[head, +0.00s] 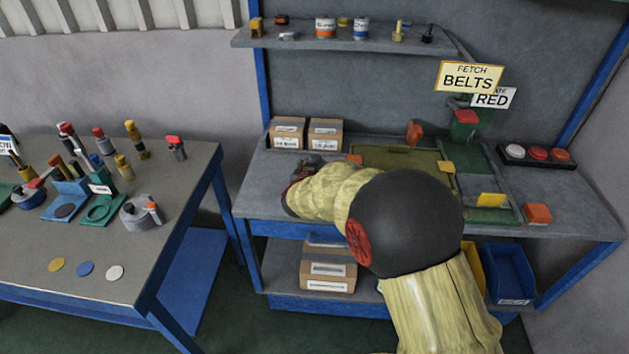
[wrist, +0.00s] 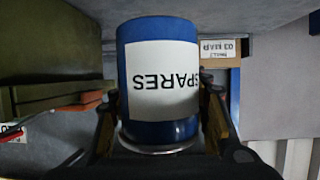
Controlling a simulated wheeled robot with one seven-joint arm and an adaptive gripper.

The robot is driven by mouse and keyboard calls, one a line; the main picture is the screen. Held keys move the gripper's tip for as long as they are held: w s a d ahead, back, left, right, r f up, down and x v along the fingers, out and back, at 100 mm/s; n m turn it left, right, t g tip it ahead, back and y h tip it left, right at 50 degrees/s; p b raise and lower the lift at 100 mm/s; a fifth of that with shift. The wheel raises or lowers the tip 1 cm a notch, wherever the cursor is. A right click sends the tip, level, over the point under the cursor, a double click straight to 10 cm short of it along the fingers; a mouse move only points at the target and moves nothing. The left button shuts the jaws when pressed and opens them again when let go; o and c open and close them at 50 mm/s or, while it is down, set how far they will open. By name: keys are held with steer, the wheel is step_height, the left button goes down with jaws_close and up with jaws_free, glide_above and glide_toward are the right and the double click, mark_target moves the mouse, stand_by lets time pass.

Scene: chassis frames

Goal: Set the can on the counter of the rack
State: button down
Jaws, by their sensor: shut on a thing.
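A blue can with a white label reading SPARES (wrist: 160,80) fills the middle of the wrist view, its lettering upside down there. My gripper (wrist: 160,125) is shut on it, one finger on each side. In the head view my gripper (head: 302,172) is low over the left part of the rack's grey counter (head: 262,202), in front of the cardboard boxes. My arm hides much of the counter's front. The can cannot be made out in the head view, and I cannot tell whether it touches the counter.
Cardboard boxes (head: 325,134) stand at the counter's back left. A green panel (head: 400,160) lies mid-counter, with an orange block (head: 537,213) and push buttons (head: 538,154) to the right. The upper shelf (head: 300,42) holds small items. A cluttered table (head: 110,240) stands left.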

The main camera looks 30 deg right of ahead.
steer(key=shift+w+d+f+b, duration=0.15)
steer(key=shift+w+f+b, duration=0.2)
steer(key=shift+w+f, duration=0.35)
steer(key=shift+w+d+f+b, duration=0.1)
steer(key=shift+w+f+b, duration=0.2)
steer(key=shift+w+f, duration=0.4)
steer(key=shift+f+b, duration=1.1)
steer(key=shift+f, duration=0.45)
steer(key=shift+f, duration=0.1)
steer(key=c, duration=0.9)
jaws_free()
steer(key=shift+f, duration=0.15)
